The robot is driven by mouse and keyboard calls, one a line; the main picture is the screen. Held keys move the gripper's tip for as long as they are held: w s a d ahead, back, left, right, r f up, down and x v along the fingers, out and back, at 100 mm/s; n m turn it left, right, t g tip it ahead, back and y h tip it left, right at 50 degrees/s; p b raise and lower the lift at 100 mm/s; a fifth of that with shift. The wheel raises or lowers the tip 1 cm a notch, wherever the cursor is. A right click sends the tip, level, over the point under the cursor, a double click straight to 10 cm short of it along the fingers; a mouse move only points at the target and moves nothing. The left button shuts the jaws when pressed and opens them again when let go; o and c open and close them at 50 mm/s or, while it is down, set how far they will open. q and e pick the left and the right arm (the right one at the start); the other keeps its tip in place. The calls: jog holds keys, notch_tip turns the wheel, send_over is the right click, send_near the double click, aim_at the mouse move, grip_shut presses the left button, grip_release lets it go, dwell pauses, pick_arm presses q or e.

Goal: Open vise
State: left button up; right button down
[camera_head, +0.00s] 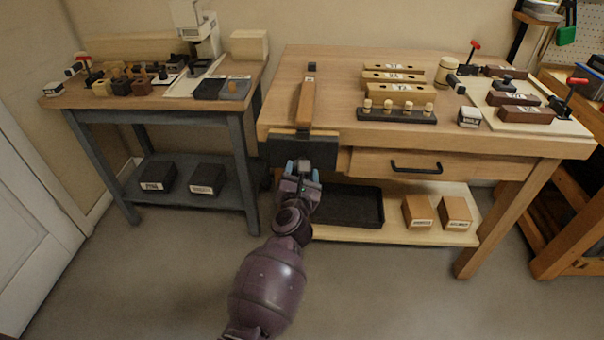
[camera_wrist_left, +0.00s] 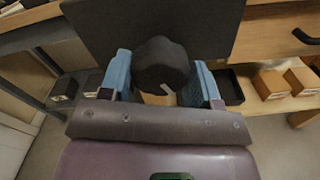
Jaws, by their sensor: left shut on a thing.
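The vise (camera_head: 290,151) is a dark block on the front left edge of the wooden workbench, and its dark plate (camera_wrist_left: 105,30) fills the top middle of the left wrist view. A dark rounded knob (camera_wrist_left: 162,65) stands out from the plate. My left gripper (camera_head: 302,171) reaches up to the vise front, and its blue fingers (camera_wrist_left: 165,85) are on both sides of the knob, shut on it. The head view hides the knob behind my gripper. My right gripper is in neither view.
A wooden bar (camera_head: 306,103) lies on the bench behind the vise. A drawer with a black handle (camera_head: 416,168) is to the right. A black tray (camera_head: 349,205) and two labelled boxes sit on the lower shelf. A side table (camera_head: 150,103) stands left. The floor in front is clear.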

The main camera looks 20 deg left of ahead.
pick_arm(q)
jog(key=shift+d+n, duration=0.15)
jog(key=shift+n, duration=0.15)
jog(key=shift+o, duration=0.2)
jog(key=n, duration=0.2)
jog(key=shift+d+f+n+b, duration=0.15)
jog(key=shift+n+b, duration=0.15)
jog(key=shift+n+y, duration=0.3)
jog(key=shift+n, duration=0.3)
jog(key=shift+o, duration=0.3)
